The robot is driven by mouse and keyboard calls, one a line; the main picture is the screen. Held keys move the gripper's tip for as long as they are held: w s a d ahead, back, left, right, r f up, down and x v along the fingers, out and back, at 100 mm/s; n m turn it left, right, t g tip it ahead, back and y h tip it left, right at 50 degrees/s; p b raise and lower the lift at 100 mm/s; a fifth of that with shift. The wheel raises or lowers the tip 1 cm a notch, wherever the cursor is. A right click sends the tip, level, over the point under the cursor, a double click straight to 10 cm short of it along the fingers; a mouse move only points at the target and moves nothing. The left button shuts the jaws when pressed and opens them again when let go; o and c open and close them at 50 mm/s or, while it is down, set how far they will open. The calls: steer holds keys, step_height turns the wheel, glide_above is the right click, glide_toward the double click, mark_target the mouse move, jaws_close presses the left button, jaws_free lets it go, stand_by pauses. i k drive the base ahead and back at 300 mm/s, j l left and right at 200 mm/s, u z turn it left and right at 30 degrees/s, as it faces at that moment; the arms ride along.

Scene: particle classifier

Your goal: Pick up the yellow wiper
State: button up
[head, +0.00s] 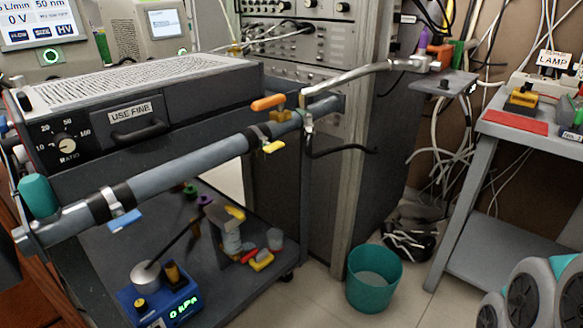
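Several yellow things are in the head view, and I cannot tell for sure which is the yellow wiper. A small yellow-and-black item (522,99) lies on the grey table at the right, behind a red flat piece. A yellow piece (262,262) lies on the lower shelf beside a small red piece, and another yellow piece (236,212) is near the small stand there. A yellow tab (274,147) is on the long grey tube. My gripper is not in view.
The grey table (500,128) holds a red flat piece (515,122) and a LAMP sign (554,59). A teal bin (374,276) stands on the floor between table and cart. The long tube (180,171) crosses the left. Rounded grey-teal parts fill the lower right corner.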

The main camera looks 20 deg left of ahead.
mark_target(264, 257)
steer(key=u, duration=1.25)
steer(key=k+l+u, duration=0.35)
steer(key=k, duration=0.2)
steer(key=j, duration=0.1)
